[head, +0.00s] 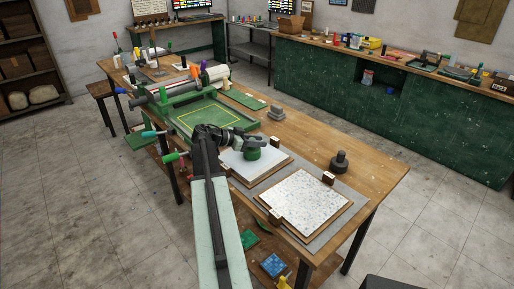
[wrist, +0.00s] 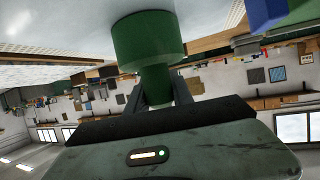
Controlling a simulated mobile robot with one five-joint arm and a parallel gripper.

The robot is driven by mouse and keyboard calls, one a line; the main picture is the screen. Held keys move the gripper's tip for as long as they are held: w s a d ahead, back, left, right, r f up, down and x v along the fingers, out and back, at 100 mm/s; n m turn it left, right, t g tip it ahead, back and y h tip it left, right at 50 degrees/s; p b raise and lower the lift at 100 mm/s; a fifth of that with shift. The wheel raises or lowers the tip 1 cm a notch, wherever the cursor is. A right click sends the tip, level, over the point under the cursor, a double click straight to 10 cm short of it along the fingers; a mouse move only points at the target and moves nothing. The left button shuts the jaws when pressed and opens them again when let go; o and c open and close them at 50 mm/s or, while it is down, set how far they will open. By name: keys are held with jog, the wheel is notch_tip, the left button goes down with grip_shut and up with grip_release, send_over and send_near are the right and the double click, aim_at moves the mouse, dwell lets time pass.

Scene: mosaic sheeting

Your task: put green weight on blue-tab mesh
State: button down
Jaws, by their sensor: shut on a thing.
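My gripper (head: 257,143) is shut on the green weight (head: 252,154) and holds it over the far white mesh sheet (head: 270,163). In the wrist view, where the room appears upside down, the jaws (wrist: 155,97) grip the narrow neck of the weight (wrist: 148,42). The wide part of the weight is close to the pale sheet surface (wrist: 80,22); I cannot tell whether it touches. A blue block (wrist: 266,12) shows beside the sheet in the wrist view. My arm hides part of the far sheet in the head view, and I cannot make out a blue tab there.
A dark weight (head: 339,163) stands at the right and a grey weight (head: 276,114) behind. A green press (head: 205,117) stands further left.

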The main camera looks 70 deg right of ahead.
jog(key=shift+w, duration=0.1)
jog(key=c, duration=1.1)
grip_release()
jog(key=shift+r+p, duration=0.2)
jog(key=shift+p, duration=0.1)
jog(key=p+v, duration=0.4)
jog(key=v, duration=0.7)
jog(key=shift+w+a, duration=0.2)
jog(key=shift+a, duration=0.25)
